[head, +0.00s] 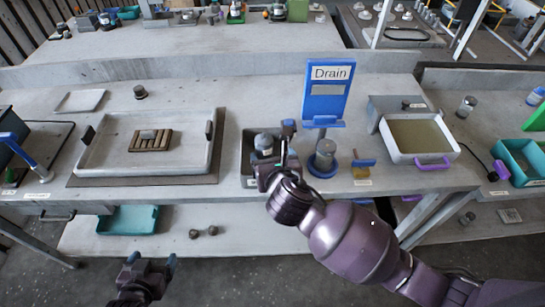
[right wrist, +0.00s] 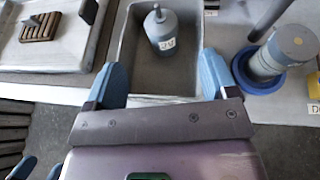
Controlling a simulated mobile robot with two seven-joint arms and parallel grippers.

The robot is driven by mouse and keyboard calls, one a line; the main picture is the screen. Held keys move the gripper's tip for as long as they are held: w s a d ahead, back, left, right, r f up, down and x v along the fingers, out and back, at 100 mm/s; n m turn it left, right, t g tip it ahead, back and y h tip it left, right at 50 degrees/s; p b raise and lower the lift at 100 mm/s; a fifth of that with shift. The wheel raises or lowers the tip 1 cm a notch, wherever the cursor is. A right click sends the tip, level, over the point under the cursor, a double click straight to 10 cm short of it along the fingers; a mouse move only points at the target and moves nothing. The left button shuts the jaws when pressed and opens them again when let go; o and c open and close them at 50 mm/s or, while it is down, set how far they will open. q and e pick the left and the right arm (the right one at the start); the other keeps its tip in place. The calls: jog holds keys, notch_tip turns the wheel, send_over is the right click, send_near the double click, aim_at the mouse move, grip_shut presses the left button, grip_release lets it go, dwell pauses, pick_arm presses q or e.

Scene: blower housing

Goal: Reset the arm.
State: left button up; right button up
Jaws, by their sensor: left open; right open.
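My right gripper (head: 277,140) reaches over the bench at the grey bin (head: 246,150). In the right wrist view its two blue fingers (right wrist: 165,76) are spread wide with nothing between them. A grey bottle-like part (right wrist: 162,27) with a small label stands in the bin beyond the fingertips; it also shows in the head view (head: 264,142), partly hidden by my gripper. My left gripper (head: 152,261) is open and empty, low in front of the bench at the lower left, apart from everything.
Left of the bin is a big pale tray (head: 90,155) holding a slatted brown block (head: 151,140). To the right stand a blue Drain sign (head: 327,95), a grey cylinder on a blue base (head: 325,155) and a liquid-filled basin (head: 418,137). A teal tray (head: 128,220) sits on the lower shelf.

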jog(key=shift+s+d, duration=0.1)
dwell(0.5)
jog(key=s+d+f+n+g+h, duration=0.2)
jog(key=s+d+n+g, duration=0.3)
jog(key=s+d+n, duration=1)
jog(key=s+d+f+n+g+h, duration=0.15)
jog(key=s+d+n+g, duration=0.35)
jog(key=s+d+n, duration=1)
jog(key=w+a+f+n+t, duration=0.4)
jog(key=w+f+t, duration=0.4)
jog(key=w+f, duration=0.4)
jog(key=shift+a+n+y, duration=0.15)
jog(key=shift+n+y, duration=0.3)
jog(key=shift+n, duration=0.05)
